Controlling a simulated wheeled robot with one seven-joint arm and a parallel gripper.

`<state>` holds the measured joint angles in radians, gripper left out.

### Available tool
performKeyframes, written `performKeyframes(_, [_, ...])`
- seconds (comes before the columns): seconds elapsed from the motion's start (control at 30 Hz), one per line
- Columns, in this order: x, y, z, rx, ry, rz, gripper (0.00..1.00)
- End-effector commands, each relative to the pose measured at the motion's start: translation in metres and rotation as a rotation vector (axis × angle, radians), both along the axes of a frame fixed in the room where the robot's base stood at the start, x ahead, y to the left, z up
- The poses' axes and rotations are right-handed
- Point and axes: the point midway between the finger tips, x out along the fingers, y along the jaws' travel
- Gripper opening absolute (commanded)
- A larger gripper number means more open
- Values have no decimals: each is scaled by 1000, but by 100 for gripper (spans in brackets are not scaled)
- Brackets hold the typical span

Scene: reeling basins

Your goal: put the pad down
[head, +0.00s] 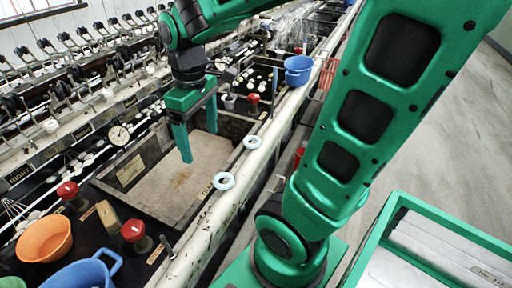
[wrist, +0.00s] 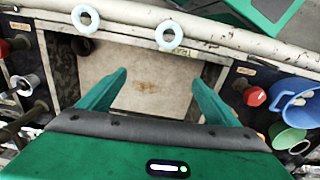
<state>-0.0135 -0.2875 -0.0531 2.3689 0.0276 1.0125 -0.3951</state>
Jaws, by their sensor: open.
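My gripper (head: 198,145) is open, its two green fingers pointing down over the shallow basin (head: 178,185) with a stained beige floor. In the wrist view my gripper (wrist: 160,76) has its fingers spread apart, with only the basin floor (wrist: 145,90) seen between them. Nothing is held. A small tan block (head: 110,217), which may be the pad, rests on the black ledge between two red knobs, to the left of the basin in the head view. I cannot tell for sure that it is the pad.
Two pale rings (head: 224,181) (head: 253,142) lie on the white front rail. Red knobs (head: 133,231), an orange bowl (head: 44,240) and a blue vessel (head: 82,275) stand at lower left. A blue bucket (head: 298,70) stands farther back. A reeling machine lines the left.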

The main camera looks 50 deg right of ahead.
Motion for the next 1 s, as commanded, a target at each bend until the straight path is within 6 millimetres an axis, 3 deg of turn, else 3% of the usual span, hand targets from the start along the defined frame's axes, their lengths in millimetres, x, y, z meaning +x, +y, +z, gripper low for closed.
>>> performKeyframes(0.03, [-25,-28,-2,1,2,-173,85])
performKeyframes(0.1, [-58,-57,-7,4,11,-396,85])
performKeyframes(0.2, [-97,-81,-15,12,26,-646,85])
performKeyframes(0.33, [-127,-93,-22,21,36,-836,85])
performKeyframes(0.47, [-137,-96,-25,24,41,-896,85])
performKeyframes(0.9, [-136,-95,-25,23,41,-891,85])
performKeyframes(1.0, [-123,-96,-30,17,56,-891,85])
